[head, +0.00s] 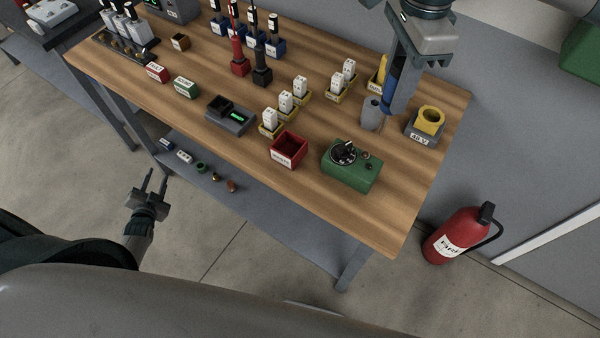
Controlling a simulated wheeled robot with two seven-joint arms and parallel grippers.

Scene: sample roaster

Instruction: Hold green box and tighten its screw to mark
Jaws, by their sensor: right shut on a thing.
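The green box (352,172) sits near the front right edge of the wooden table. A black dial (343,152) with pale marks is on its top, with small round fittings beside it. I cannot tell which fitting is the screw or where its mark is. My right gripper (391,108) is above the table behind the box, beside a grey holder (372,115). It is shut on a blue tool (388,96), mostly hidden by the finger. My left gripper (156,180) is open and empty, off the table's front edge at left, well away from the box.
White blocks in yellow trays (285,104) are further left. A red extinguisher (457,234) stands on the floor at right.

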